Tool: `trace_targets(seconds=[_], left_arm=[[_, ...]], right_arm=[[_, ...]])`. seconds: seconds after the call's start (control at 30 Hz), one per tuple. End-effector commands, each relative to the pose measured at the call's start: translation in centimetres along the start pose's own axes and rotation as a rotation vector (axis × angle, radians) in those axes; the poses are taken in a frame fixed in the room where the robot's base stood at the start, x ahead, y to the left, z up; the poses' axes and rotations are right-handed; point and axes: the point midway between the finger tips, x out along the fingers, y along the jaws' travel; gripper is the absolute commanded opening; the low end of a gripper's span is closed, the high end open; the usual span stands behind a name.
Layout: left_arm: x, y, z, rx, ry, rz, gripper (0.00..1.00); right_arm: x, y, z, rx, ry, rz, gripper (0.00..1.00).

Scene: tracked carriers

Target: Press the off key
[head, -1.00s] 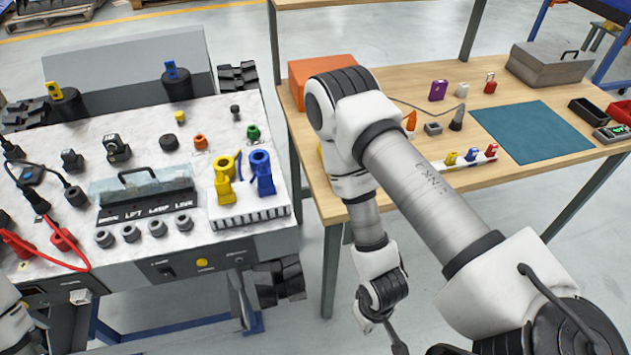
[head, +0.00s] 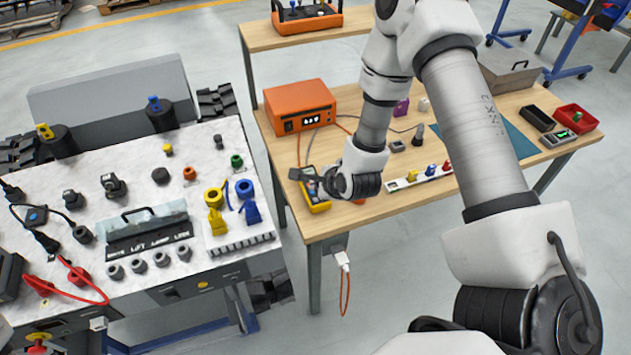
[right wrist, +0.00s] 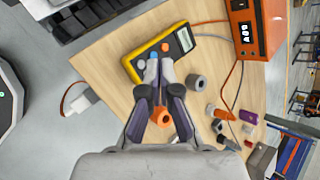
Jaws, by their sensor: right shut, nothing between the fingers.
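A yellow-and-black handheld meter (head: 319,206) lies near the left front corner of the wooden table. In the right wrist view the meter (right wrist: 179,33) shows a pale display at one end and several small round keys, orange, blue and white among them. Their labels are too small to read, so I cannot tell which is the off key. My right gripper (head: 300,175) is shut and empty over the meter. In the right wrist view its fingertips (right wrist: 160,68) overlap the key end and hide part of it. I cannot tell whether they touch. My left gripper is out of view.
An orange box with a display (head: 300,108) stands behind the meter, with cables beside it. A white strip with coloured parts (head: 420,177) lies to the right. A grey cylinder (right wrist: 195,81) stands close to the fingers. The carrier bench (head: 70,170) is at left, across a gap.

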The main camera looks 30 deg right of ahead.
Motion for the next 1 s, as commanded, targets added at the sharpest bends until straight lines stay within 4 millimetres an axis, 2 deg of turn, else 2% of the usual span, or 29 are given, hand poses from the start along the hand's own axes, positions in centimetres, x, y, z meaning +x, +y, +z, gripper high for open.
trace_targets(seconds=[0.03, 0.1, 0.2, 0.63, 1.0], left_arm=[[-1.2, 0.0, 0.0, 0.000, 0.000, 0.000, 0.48], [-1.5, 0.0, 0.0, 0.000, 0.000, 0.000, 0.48], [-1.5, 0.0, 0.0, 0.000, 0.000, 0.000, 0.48], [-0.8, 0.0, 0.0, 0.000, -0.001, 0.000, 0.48], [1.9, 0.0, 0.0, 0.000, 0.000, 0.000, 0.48]], right_arm=[[-1.0, -2.0, 0.7, 0.081, -0.013, -0.027, 0.00], [-1.2, -3.2, 1.1, 0.168, -0.027, -0.050, 0.00], [-1.2, -3.8, 1.2, 0.219, -0.036, -0.062, 0.00], [-0.6, -3.2, 0.8, 0.218, -0.034, -0.060, 0.00], [3.2, -0.3, -1.1, 0.217, -0.033, -0.059, 0.00]])
